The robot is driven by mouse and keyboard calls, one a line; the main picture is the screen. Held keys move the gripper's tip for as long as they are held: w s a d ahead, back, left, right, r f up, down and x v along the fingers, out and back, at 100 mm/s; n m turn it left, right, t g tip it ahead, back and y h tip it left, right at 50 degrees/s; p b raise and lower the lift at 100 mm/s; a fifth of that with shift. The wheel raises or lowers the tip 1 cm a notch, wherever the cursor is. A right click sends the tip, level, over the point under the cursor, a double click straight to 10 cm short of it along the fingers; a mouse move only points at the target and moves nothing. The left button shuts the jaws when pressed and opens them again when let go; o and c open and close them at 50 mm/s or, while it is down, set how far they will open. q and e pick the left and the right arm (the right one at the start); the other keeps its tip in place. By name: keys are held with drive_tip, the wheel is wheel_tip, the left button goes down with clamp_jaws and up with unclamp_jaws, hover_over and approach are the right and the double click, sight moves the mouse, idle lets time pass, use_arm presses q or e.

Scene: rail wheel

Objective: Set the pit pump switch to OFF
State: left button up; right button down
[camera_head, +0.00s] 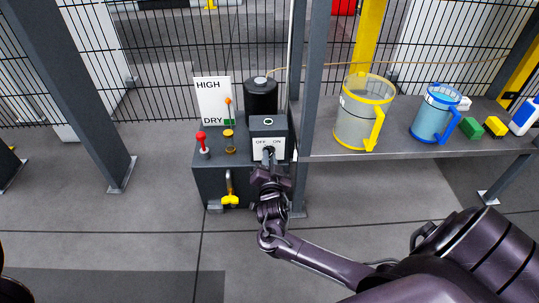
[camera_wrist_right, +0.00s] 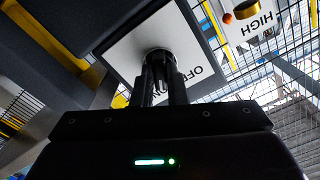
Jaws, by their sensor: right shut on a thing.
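The pit pump switch is on a dark box with a white plate (camera_head: 259,154) marked OFF on the left and ON on the right. My right gripper (camera_head: 268,158) is in front of this plate. In the right wrist view the plate (camera_wrist_right: 125,50) appears rotated, and the fingers of my right gripper (camera_wrist_right: 162,75) are closed together around the dark round switch knob (camera_wrist_right: 160,55) at its middle. The fingers hide most of the knob, so I cannot tell which way it points. My left gripper is not in view.
The switch box sits on a grey cabinet (camera_head: 208,174) with a red-knobbed lever (camera_head: 201,140), a HIGH/DRY gauge board (camera_head: 210,98) and a yellow-handled valve (camera_head: 230,199). A post (camera_head: 309,100) and a shelf (camera_head: 395,145) with jugs stand close on the right.

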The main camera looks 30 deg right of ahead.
drive_tip(key=n+p, duration=0.3)
drive_tip(key=n, duration=0.1)
drive_tip(key=shift+n, duration=0.3)
idle(0.4)
drive_tip(key=n+p, duration=0.2)
drive_tip(key=n, duration=0.2)
drive_tip(key=shift+n, duration=0.3)
drive_tip(key=shift+p, duration=0.3)
